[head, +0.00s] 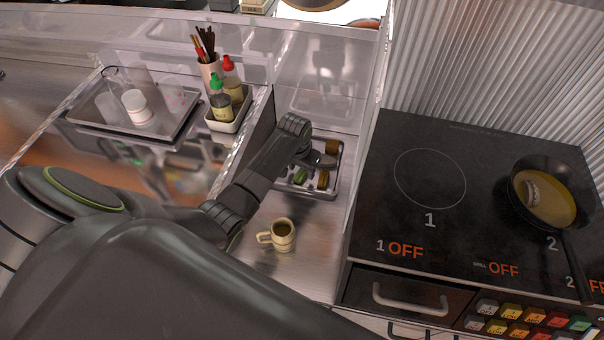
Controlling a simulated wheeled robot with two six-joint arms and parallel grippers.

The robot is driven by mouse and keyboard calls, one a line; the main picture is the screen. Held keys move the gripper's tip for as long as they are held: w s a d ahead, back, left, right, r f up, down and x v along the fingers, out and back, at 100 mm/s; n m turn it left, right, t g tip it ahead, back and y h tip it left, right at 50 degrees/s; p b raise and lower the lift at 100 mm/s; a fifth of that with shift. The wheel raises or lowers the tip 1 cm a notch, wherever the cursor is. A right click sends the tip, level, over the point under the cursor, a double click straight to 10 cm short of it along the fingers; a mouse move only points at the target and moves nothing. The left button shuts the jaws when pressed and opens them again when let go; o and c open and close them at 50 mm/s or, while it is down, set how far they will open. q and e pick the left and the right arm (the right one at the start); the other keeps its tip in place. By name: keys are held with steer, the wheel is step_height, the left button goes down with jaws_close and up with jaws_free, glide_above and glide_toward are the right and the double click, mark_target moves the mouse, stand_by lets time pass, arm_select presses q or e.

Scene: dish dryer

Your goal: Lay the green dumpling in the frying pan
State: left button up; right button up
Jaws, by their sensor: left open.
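The green dumpling (299,176) lies in a small metal tray (333,187) on the counter left of the cooktop. Brownish-orange pieces (322,178) lie in the same tray, one of them (332,146) at its back right. My left gripper (328,160) is open over the tray, just behind and to the right of the green dumpling. My wrist hides part of the tray. The dark frying pan (519,202) sits on the right of the cooktop. It holds yellowish liquid and a pale piece (532,190). My right gripper is out of view.
A beige mug (282,236) stands in front of the tray. A bin with green-capped (221,103) and red-capped (232,88) bottles stands left of my wrist. A clear panel (363,150) rises between tray and cooktop (400,215). The left burner is bare.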

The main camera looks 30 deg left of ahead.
mark_target(301, 171)
arm_select(q)
steer(key=shift+f, duration=0.45)
jaws_close()
steer(key=shift+r, duration=0.15)
step_height(301, 171, up, 10)
steer(key=p, duration=0.1)
